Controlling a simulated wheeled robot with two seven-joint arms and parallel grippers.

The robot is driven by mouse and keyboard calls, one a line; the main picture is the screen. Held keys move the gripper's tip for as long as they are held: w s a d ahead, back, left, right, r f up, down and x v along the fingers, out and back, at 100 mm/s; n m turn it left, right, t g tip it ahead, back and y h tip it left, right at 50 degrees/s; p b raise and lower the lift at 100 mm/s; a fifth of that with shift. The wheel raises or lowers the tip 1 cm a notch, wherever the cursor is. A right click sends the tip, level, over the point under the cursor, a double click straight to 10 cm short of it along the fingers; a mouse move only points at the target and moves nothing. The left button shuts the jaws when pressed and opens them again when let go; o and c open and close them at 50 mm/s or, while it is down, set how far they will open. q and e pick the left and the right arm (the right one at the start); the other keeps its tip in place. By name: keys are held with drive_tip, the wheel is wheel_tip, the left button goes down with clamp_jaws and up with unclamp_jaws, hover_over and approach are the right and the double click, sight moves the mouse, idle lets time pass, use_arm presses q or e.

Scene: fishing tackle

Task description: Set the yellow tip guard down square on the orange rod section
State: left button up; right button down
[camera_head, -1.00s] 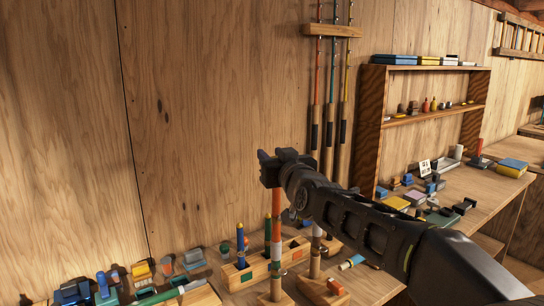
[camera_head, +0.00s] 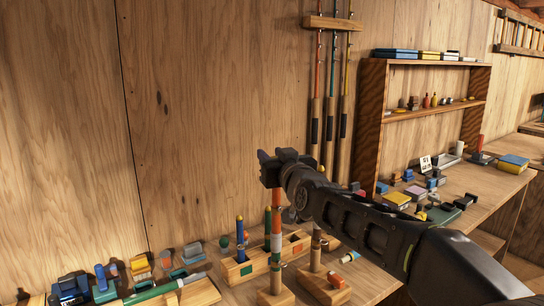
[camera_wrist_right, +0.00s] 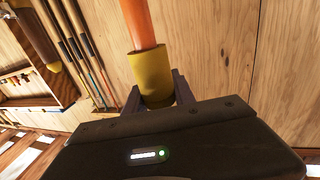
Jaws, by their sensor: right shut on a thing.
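The orange rod section (camera_head: 277,225) stands upright in a wooden base on the bench, with a white band and a green band lower down. My right gripper (camera_head: 274,172) is directly above its top in the head view and hides that end. In the right wrist view the gripper (camera_wrist_right: 157,92) is shut on the yellow tip guard (camera_wrist_right: 152,78), a short tube between the two fingers. There the orange rod (camera_wrist_right: 140,22) meets the guard's open rim, roughly in line with it. I cannot tell how far it is inside. My left gripper is not in view.
A wooden block with holes (camera_head: 236,270) holds upright pieces just left of the rod. A second wooden stand (camera_head: 318,284) with a post is close on the right. Small boxes crowd the bench at left and right. Three fishing rods (camera_head: 331,110) hang on the wall behind.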

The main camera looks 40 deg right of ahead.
drive_tip(key=shift+f+b, duration=0.55)
drive_tip(key=shift+f, duration=0.15)
drive_tip(key=c, duration=1)
unclamp_jaws()
drive_tip(key=shift+r, duration=0.1)
drive_tip(key=shift+o, duration=0.2)
drive_tip(key=b+v, duration=0.2)
drive_tip(key=v, duration=0.5)
drive_tip(key=shift+s+a, duration=0.1)
drive_tip(key=shift+s, duration=0.35)
